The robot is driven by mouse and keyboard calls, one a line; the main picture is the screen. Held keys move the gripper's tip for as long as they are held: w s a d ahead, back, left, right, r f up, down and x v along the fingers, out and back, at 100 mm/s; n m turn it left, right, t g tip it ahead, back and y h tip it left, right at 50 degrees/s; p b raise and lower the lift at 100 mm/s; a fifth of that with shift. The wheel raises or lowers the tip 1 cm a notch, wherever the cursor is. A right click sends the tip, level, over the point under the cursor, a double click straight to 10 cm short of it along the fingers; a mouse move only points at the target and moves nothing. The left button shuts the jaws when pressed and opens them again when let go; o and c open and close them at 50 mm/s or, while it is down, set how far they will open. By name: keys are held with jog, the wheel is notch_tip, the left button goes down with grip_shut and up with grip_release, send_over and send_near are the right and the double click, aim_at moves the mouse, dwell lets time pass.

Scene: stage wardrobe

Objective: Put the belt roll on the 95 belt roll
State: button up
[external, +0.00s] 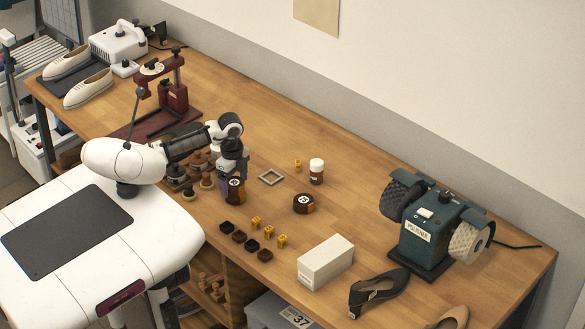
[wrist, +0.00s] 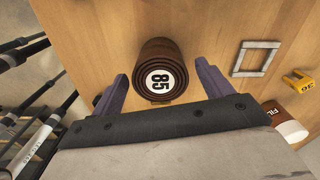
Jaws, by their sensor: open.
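A dark brown belt roll (wrist: 160,75) with a white round label reading 85 lies between my gripper's two fingers in the wrist view. A narrow gap shows on each side of it. In the external view this belt roll (external: 236,192) rests on the bench just below my gripper (external: 232,172). My gripper is open, and its fingers also show in the wrist view (wrist: 162,72). Another dark belt roll (external: 303,204) with a white label on top lies flat on the bench to the right, apart from the first. Its number is too small to read.
A square metal frame (external: 271,177), a bottle (external: 316,171) and a yellow block (external: 298,165) stand behind the rolls. Several small yellow and dark blocks (external: 252,246) and a white box (external: 326,260) are in front. Spools (external: 190,195) crowd the left; a polisher (external: 425,235) stands right.

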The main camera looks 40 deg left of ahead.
aim_at(234, 182)
notch_tip(234, 182, up, 12)
jog(key=shift+r, duration=0.15)
dwell(0.4)
